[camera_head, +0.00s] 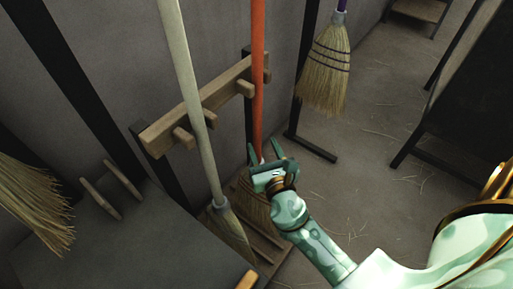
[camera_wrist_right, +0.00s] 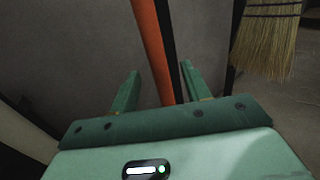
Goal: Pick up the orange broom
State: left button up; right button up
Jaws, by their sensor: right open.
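The orange broom stands upright in the wooden rack, its orange handle (camera_head: 258,60) passing beside a peg. Its straw head (camera_head: 252,204) is low down, partly hidden by my right gripper. My right gripper (camera_head: 266,154) is open at the lower part of the handle. In the right wrist view the orange handle (camera_wrist_right: 156,50) runs down between the two open green fingers (camera_wrist_right: 158,84), and neither finger visibly grips it. My left gripper is not in view.
A pale-handled broom (camera_head: 190,90) stands to the left in the same wooden rack (camera_head: 200,108). A purple-handled broom (camera_head: 326,72) hangs at the right. Straw bristles (camera_head: 32,200) show at far left.

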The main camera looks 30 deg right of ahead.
aim_at(259, 137)
jog(key=x, duration=0.5)
jog(key=shift+w+r, duration=0.1)
jog(key=shift+r, duration=0.25)
grip_shut()
dwell(1.0)
